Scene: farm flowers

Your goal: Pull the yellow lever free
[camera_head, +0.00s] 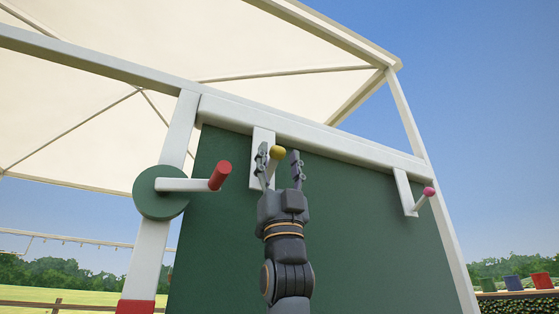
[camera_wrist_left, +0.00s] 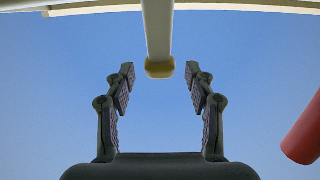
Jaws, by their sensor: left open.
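The yellow lever knob (camera_head: 277,152) sits at the end of a white arm on a white upright plate (camera_head: 262,140) fixed to the frame's top beam. In the left wrist view the yellow knob (camera_wrist_left: 160,69) hangs at the end of its white bar (camera_wrist_left: 158,28), just past and between the fingertips. My left gripper (camera_head: 279,160) is open, with one finger on each side of the knob. In the left wrist view its fingers (camera_wrist_left: 160,74) are spread, with clear gaps to the knob. My right gripper is not in view.
A red-handled crank (camera_head: 219,176) on a green disc (camera_head: 160,205) stands to the left; its red handle (camera_wrist_left: 303,132) shows at the wrist view's right. A pink-knobbed lever (camera_head: 429,191) is to the right. A dark green panel (camera_head: 345,225) is behind.

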